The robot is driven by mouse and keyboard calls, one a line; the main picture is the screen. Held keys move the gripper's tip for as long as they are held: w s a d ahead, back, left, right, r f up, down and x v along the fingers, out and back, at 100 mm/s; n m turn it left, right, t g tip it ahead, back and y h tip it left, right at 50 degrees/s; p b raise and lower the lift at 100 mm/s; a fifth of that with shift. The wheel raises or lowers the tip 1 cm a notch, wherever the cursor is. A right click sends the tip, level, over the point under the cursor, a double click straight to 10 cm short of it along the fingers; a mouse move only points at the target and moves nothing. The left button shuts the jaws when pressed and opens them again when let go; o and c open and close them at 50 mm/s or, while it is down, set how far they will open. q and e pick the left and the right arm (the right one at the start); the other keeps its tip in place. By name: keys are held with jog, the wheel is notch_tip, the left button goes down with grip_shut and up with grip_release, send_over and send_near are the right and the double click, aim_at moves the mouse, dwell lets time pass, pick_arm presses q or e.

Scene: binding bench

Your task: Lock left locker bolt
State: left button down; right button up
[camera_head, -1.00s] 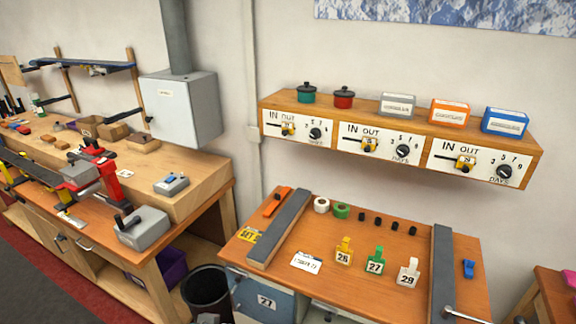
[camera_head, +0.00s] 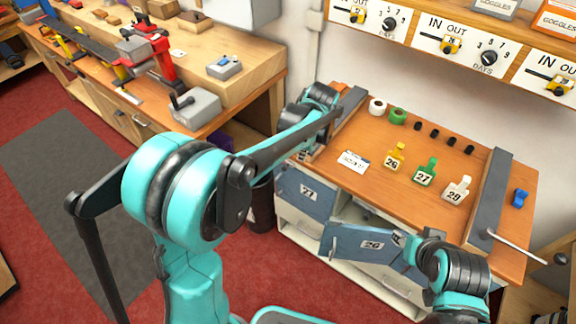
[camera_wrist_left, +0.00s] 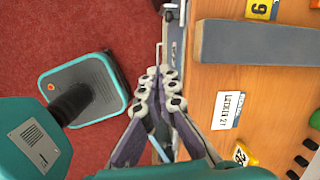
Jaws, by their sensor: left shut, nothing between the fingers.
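The left locker door (camera_head: 303,192), blue-grey and marked 27, is shut in the bench front. Its bolt is not clearly visible in the head view. In the left wrist view, a small metal fitting (camera_wrist_left: 169,12) and a thin bar (camera_wrist_left: 158,54) show at the bench front; I cannot tell which belongs to the bolt. My left gripper (camera_wrist_left: 158,92) is shut and empty beside the bench's front edge, near the bar. In the head view it (camera_head: 307,152) is partly hidden by my arm. My right arm is at the lower right; its fingers are unclear.
A second door (camera_head: 362,243), marked 26, stands swung open near my right arm. The bench top (camera_head: 385,160) holds tags 26, 27 and 29, a card (camera_head: 354,161), tape rolls and a grey bar (camera_head: 487,195). Red floor (camera_head: 270,265) is open in front.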

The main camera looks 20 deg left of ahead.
aim_at(285, 168)
pick_arm(q)
jog(key=w+a+f+m+b, duration=0.1)
jog(key=f, duration=0.3)
jog(key=w+a+f+m+b, duration=0.1)
jog(key=w+a+f+b, duration=0.1)
jog(key=f, duration=0.3)
jog(key=w+a+f+b, duration=0.1)
jog(key=a+f+b, duration=0.1)
jog(key=f, duration=0.3)
jog(key=shift+w+m+g, duration=0.35)
jog(key=shift+m+g, duration=0.05)
jog(key=shift+a, duration=0.1)
jog(key=shift+w+a, duration=0.3)
jog(key=shift+a, duration=0.45)
